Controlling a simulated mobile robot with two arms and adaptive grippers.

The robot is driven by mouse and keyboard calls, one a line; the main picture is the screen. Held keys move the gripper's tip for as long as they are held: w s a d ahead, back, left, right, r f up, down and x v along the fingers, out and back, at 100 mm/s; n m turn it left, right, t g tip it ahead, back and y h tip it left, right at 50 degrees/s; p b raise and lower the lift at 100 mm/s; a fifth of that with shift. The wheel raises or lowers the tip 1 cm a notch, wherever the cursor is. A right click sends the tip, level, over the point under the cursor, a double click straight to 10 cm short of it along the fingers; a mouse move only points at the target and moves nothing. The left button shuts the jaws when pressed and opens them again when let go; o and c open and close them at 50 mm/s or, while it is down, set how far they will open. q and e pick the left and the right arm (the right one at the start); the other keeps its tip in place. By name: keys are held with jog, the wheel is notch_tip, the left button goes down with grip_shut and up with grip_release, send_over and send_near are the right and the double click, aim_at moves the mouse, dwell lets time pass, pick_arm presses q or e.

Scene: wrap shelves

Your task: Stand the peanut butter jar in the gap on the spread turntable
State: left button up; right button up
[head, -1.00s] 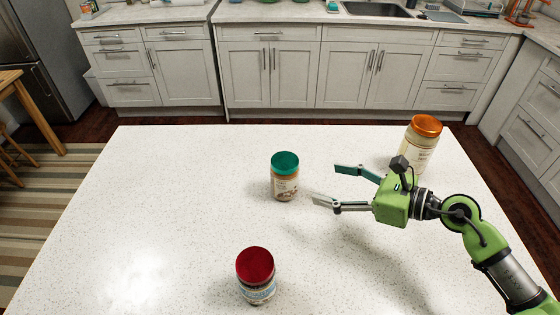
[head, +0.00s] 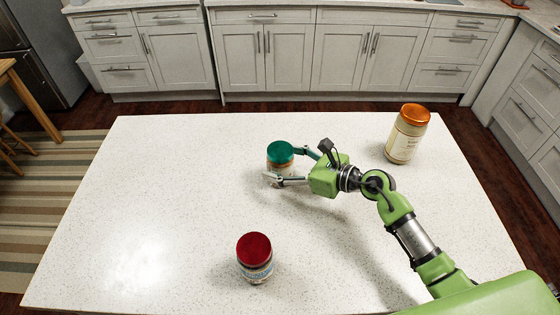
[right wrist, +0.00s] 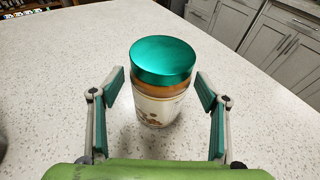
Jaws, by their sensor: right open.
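A jar with a green lid (head: 280,152) and brown contents, which looks like the peanut butter jar, stands upright on the white speckled counter. In the right wrist view the jar (right wrist: 158,105) stands between the two fingers, with a visible space on each side. My right gripper (head: 283,165) is open around it, its fingers reaching along both sides; in the head view the far fingertip is partly hidden behind the jar. The turntable is not in view. My left gripper is not in view.
A red-lidded jar (head: 255,258) stands at the front of the counter (head: 150,200). A taller orange-lidded jar (head: 407,135) stands at the back right, behind my right arm. The left of the counter is clear. Grey cabinets (head: 290,55) line the back wall.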

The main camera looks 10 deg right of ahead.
jog(key=shift+w+a+f, duration=0.15)
jog(key=shift+w+a, duration=0.15)
jog(key=shift+a, duration=0.05)
jog(key=shift+d, duration=0.1)
jog(key=shift+c, duration=0.3)
jog(key=c, duration=1.8)
jog(key=shift+r, duration=0.25)
